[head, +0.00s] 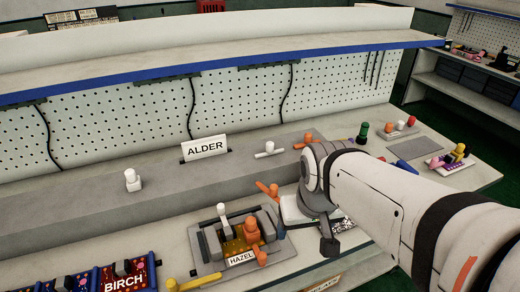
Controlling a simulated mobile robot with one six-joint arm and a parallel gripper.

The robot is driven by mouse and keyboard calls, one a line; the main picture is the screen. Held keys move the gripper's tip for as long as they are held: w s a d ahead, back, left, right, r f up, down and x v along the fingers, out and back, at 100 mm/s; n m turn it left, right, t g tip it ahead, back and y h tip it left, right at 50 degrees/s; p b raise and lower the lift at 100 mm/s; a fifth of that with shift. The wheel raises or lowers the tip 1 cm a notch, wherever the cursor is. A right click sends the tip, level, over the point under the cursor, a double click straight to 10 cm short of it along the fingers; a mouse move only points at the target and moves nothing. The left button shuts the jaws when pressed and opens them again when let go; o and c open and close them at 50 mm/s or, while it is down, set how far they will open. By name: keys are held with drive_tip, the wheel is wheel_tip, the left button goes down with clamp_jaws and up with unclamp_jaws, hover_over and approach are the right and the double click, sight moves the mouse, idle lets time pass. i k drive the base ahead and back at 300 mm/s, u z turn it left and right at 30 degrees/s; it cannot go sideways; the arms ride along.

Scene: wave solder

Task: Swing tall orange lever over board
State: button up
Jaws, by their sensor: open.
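A grey fixture labelled HAZEL (239,258) stands on the bench at lower centre, with a brown-orange board (233,246) in it. A thick upright orange lever (252,231) stands at the right part of the board, and a white-topped lever (222,214) stands at its left. Another orange lever (268,189) slants up behind the fixture; I cannot tell which orange lever is the tall one. My gripper (328,236) is to the right of the fixture, pointing down, open and apart from the levers. Its far finger is hidden by my arm.
A fixture labelled BIRCH (124,276) is at lower left, with a yellow handle (195,282) beside it. The raised ledge carries an ALDER sign (205,149) and several small white, orange and green knobs. The bench left of HAZEL is partly clear.

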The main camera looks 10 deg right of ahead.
sight(272, 193)
drive_tip(key=u, duration=0.1)
drive_tip(key=k, duration=1)
drive_tip(key=z, duration=0.5)
drive_tip(key=i, duration=1.4)
drive_tip(key=u, duration=0.8)
